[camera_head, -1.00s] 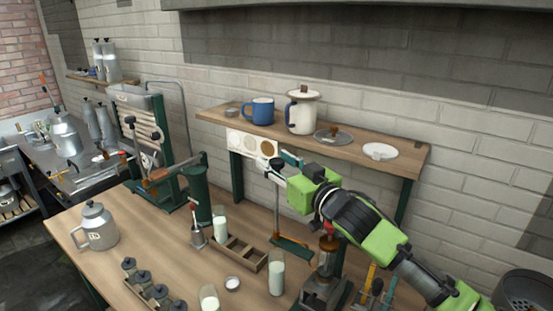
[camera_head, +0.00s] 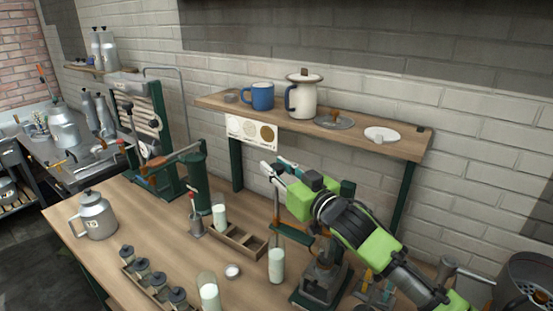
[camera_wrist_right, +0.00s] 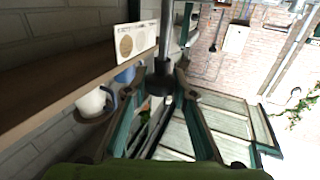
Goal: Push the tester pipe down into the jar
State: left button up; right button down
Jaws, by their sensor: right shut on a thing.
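My right gripper (camera_head: 275,171) is shut on the upper part of the tester pipe (camera_head: 276,205), a thin grey upright tube. The pipe hangs down from the fingers toward a glass jar of white liquid (camera_head: 277,267) on the table. Its lower end lines up with the jar's mouth; I cannot tell how far inside it is. In the right wrist view, the pipe (camera_wrist_right: 165,40) stands between the fingers (camera_wrist_right: 163,95), with a dark collar at the fingers. My left gripper is not in view.
A wooden tray (camera_head: 240,241) and another glass (camera_head: 219,216) stand left of the jar. A second milk glass (camera_head: 208,292) and a small white dish (camera_head: 232,271) are nearer. A metal stand (camera_head: 322,283) is close on the right. A wall shelf (camera_head: 300,119) is behind the gripper.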

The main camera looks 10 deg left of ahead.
aim_at(277, 205)
notch_tip(277, 205, down, 10)
jog(key=b, duration=0.3)
jog(key=shift+r+b, duration=0.15)
jog(key=shift+b, duration=0.25)
jog(key=shift+f, duration=0.7)
jog(key=c, duration=1.7)
grip_release()
jog(key=v, duration=1.2)
